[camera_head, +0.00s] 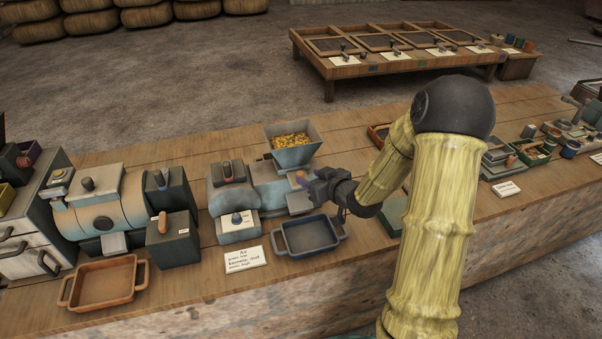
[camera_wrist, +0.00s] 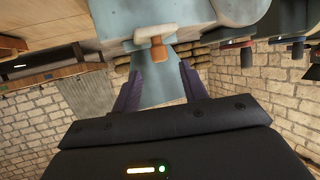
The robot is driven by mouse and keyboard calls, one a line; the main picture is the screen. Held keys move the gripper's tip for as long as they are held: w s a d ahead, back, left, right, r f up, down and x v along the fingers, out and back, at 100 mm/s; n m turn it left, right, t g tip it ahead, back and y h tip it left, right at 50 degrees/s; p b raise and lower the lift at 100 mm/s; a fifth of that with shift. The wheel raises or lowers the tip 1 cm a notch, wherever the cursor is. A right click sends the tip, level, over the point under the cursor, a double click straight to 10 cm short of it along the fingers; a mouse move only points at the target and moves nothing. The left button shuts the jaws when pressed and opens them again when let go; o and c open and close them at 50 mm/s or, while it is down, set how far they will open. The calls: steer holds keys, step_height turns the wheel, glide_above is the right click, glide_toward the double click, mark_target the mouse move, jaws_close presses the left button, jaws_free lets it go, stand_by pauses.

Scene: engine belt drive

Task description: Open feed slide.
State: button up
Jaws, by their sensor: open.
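The feed slide's orange-brown knob (camera_wrist: 157,48) sticks out from a pale blue-grey machine part in the wrist view, on a light crosspiece. In the head view the hopper (camera_head: 292,156) holds yellow kernels and stands on the blue-grey machine. My gripper (camera_head: 318,186) is at the machine's right side, just below the hopper. In the wrist view my gripper (camera_wrist: 160,82) is open, with two dark purple fingers spread either side of the knob's line. The knob is beyond the fingertips and appears apart from them.
A dark blue tray (camera_head: 310,250) lies in front of the machine. A white instruction card (camera_head: 245,259) lies left of it. An orange-brown tray (camera_head: 104,300) and other machines stand further left on the wooden bench. My arm covers the bench to the right.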

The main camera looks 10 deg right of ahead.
mark_target(302, 174)
steer(key=x, duration=0.6)
jaws_close()
